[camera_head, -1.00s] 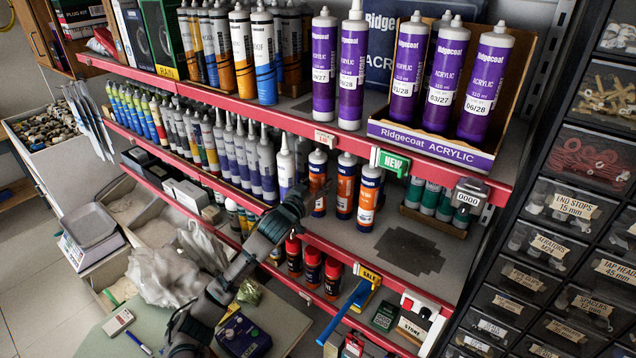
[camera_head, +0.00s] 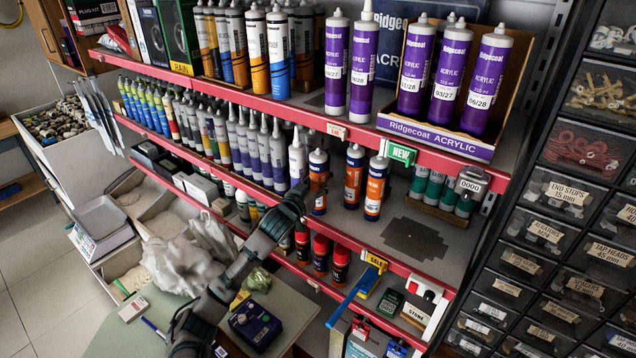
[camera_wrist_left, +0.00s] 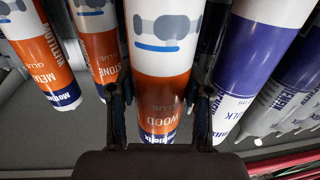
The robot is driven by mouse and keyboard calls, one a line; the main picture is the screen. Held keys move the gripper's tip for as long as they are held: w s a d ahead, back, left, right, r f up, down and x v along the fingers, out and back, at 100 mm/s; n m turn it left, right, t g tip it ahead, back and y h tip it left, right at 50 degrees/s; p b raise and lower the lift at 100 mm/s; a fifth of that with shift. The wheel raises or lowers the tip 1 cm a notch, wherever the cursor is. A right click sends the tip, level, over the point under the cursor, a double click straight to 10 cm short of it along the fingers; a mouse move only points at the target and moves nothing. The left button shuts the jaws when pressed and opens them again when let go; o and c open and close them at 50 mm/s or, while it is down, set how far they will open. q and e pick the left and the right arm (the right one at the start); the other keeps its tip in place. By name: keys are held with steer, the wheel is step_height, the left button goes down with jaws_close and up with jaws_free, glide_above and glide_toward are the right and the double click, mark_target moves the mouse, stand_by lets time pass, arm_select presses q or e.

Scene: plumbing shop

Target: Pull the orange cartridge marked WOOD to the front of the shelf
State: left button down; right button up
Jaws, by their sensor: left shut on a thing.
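My right gripper is out of view.
White and purple cartridges (camera_head: 265,155) crowd the shelf left of WOOD. Green tubes (camera_head: 435,190) stand at the right. A dark patch (camera_head: 412,238) of bare shelf lies right of the orange cartridges.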

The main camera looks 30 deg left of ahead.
arm_select(q)
steer(key=shift+c, duration=2.1)
jaws_free()
steer(key=s, duration=1.2)
steer(key=shift+d, duration=0.15)
steer(key=shift+f, duration=0.1)
